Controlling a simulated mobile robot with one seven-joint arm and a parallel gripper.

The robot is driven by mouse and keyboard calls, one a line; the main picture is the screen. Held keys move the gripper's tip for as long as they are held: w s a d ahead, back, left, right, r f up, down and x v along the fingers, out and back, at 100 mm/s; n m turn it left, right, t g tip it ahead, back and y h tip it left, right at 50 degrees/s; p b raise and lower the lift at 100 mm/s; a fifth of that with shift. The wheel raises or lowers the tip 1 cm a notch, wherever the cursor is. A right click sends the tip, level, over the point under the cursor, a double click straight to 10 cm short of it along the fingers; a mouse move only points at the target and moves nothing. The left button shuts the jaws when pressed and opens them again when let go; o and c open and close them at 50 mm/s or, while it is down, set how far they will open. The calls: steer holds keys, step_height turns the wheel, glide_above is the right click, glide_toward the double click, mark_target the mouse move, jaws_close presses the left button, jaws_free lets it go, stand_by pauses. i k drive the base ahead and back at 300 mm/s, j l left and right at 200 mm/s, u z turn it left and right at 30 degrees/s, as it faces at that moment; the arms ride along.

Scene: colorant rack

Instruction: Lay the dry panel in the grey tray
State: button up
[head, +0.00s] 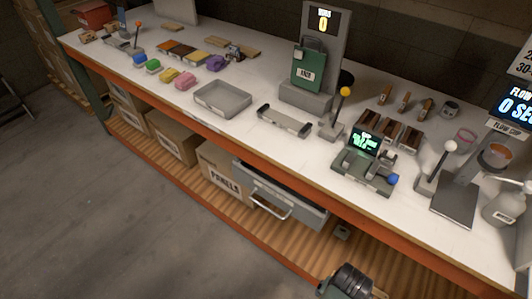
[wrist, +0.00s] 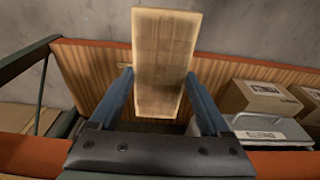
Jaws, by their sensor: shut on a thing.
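In the wrist view my gripper (wrist: 158,76) is shut on a pale tan flat panel (wrist: 166,48), one blue finger along each side edge. The panel sticks out beyond the fingertips, with the wooden lower shelf and floor behind it. I cannot tell from its surface whether it is dry. In the head view the grey tray (head: 198,103) lies flat and empty on the white bench, left of the middle. My gripper and the held panel do not show in the head view; only a dark part of my arm shows at the bottom edge.
A green panel (head: 307,66) stands on a display behind. Cardboard boxes (head: 222,176) and an open drawer (head: 285,190) are below.

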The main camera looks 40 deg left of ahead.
mark_target(223, 101)
steer(key=j, duration=1)
steer(key=i+j, duration=0.15)
steer(key=j, duration=0.85)
